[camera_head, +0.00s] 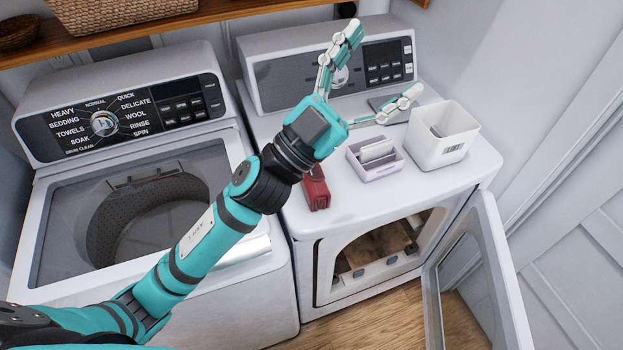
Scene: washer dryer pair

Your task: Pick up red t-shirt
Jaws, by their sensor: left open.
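No piece of clothing is clearly recognisable as a red t-shirt. A small red item (316,188) lies on the dryer top near its front left edge, partly beside my arm; I cannot tell whether it is folded cloth or a box. My left gripper (382,62) is open and empty, with its fingers spread wide above the back of the dryer top, toward the control panel. It is beyond the red item and apart from it. My right gripper is not in view.
The dryer (455,178) has its front door (480,280) swung open to the right. A white bin (441,136) and a small lilac tray (374,161) stand on top. The washer (265,285) is at left, its drum visible. A wooden shelf (225,10) with baskets runs above.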

